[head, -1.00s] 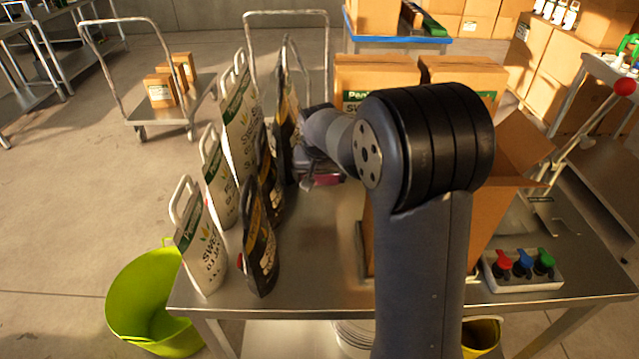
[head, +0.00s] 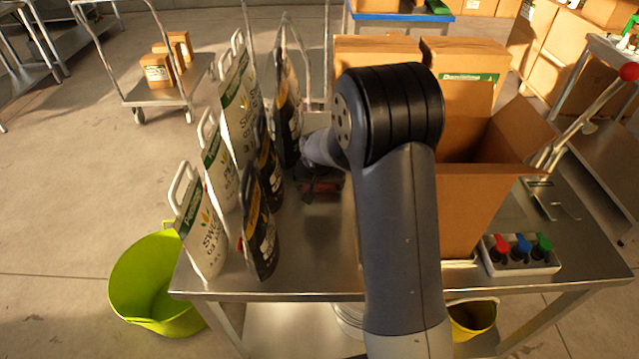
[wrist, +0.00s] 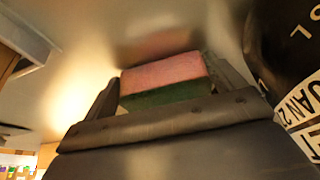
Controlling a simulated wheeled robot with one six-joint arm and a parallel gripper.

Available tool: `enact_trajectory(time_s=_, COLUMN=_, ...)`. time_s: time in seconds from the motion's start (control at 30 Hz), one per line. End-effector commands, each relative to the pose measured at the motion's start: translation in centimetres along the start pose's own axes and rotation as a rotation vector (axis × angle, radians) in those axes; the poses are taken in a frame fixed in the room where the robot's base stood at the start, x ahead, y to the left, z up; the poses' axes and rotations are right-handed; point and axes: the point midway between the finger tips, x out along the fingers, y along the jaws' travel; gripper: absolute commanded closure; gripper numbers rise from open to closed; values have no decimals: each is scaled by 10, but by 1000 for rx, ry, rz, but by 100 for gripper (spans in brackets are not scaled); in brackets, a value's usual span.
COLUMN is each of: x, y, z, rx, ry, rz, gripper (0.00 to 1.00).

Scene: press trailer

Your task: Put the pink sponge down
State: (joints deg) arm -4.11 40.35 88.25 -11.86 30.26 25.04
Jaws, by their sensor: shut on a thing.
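The pink sponge (wrist: 165,75) has a green layer on one side and sits between the two fingers of my gripper (wrist: 172,85) in the wrist view. The gripper is shut on it. The steel table top, with a blurred pink reflection, lies just beyond the sponge; I cannot tell whether they touch. In the head view my gripper (head: 322,190) is low over the table (head: 320,240), right of the dark bags, and the sponge is mostly hidden in shadow there.
White bags (head: 203,235) and black bags (head: 262,235) stand in rows on the table's left. An open cardboard box (head: 475,205) stands right of my arm. A tray with red, blue and green knobs (head: 520,262) is at the front right. Bare table lies in front of my gripper.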

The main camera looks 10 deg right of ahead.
Motion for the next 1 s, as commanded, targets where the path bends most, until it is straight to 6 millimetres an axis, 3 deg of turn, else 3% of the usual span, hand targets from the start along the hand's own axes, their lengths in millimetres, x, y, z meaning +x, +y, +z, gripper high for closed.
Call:
enact_trajectory(time_s=0.23, x=4, y=0, z=2, rx=0, ry=0, rz=0, gripper=31)
enact_trajectory(time_s=0.27, x=3, y=0, z=1, rx=0, ry=0, rz=0, gripper=8)
enact_trajectory(time_s=0.37, x=2, y=0, z=1, rx=0, ry=-1, rz=0, gripper=0)
enact_trajectory(time_s=0.73, x=-4, y=0, z=-1, rx=0, ry=1, rz=0, gripper=0)
enact_trajectory(time_s=1.0, x=-47, y=0, z=-1, rx=0, ry=4, rz=-1, gripper=0)
